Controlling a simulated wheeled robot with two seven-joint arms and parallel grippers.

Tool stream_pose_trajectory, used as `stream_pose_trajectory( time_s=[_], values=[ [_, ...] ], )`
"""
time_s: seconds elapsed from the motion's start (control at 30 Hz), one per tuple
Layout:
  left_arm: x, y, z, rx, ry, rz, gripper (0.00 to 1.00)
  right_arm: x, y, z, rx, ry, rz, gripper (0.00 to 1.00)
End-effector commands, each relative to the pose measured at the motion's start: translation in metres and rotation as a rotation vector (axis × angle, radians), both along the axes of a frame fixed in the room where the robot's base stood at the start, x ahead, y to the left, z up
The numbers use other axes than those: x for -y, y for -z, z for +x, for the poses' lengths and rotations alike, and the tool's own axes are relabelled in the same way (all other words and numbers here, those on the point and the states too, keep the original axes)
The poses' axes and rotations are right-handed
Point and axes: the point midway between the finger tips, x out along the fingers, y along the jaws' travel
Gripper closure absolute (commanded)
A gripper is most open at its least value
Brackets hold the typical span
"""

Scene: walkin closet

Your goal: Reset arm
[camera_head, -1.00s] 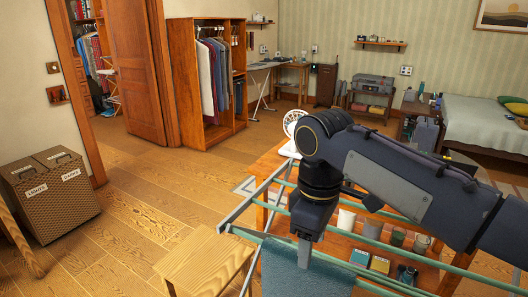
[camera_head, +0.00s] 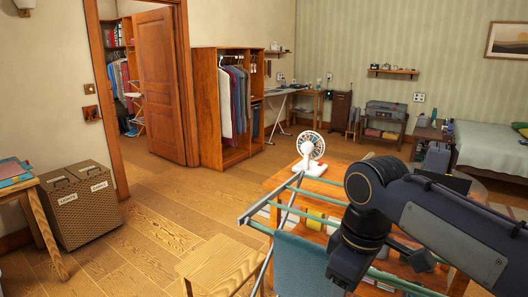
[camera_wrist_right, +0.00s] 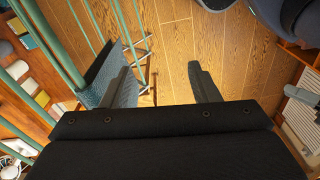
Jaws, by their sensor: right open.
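My right arm comes in from the right in the head view, and its dark gripper (camera_head: 345,270) hangs low beside the drying rack (camera_head: 283,240), its fingers out of clear sight. In the right wrist view, the gripper (camera_wrist_right: 162,76) has its two fingers wide apart, with wooden floor showing between them. A teal cloth (camera_head: 300,262) hangs on the rack. It also shows in the right wrist view (camera_wrist_right: 103,72), behind the left finger; I cannot tell whether they touch. My left gripper is not in view.
A wooden stool (camera_head: 215,266) stands left of the rack. A wooden table (camera_head: 270,182) behind the rack carries a white fan (camera_head: 311,150). A laundry hamper (camera_head: 82,208) stands at the left wall.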

Motion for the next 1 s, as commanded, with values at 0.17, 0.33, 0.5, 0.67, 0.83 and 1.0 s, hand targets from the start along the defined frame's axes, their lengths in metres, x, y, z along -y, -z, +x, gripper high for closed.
stream_pose_trajectory(
  time_s=[0.17,0.33,0.5,0.67,0.83,1.0],
  values=[
    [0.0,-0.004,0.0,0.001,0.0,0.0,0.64,0.022,0.007,-0.02,0.031,0.118,0.062,0.45],
    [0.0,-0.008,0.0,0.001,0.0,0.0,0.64,0.044,0.022,-0.048,0.068,0.282,0.148,0.45],
    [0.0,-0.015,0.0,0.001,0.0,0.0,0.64,0.064,0.05,-0.091,0.127,0.546,0.284,0.45],
    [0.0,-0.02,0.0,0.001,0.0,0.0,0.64,0.069,0.082,-0.127,0.187,0.808,0.421,0.45],
    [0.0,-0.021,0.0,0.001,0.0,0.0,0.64,0.067,0.103,-0.143,0.219,0.951,0.497,0.45],
    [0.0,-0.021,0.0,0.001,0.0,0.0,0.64,0.066,0.107,-0.145,0.224,0.976,0.511,0.45]
  ],
)
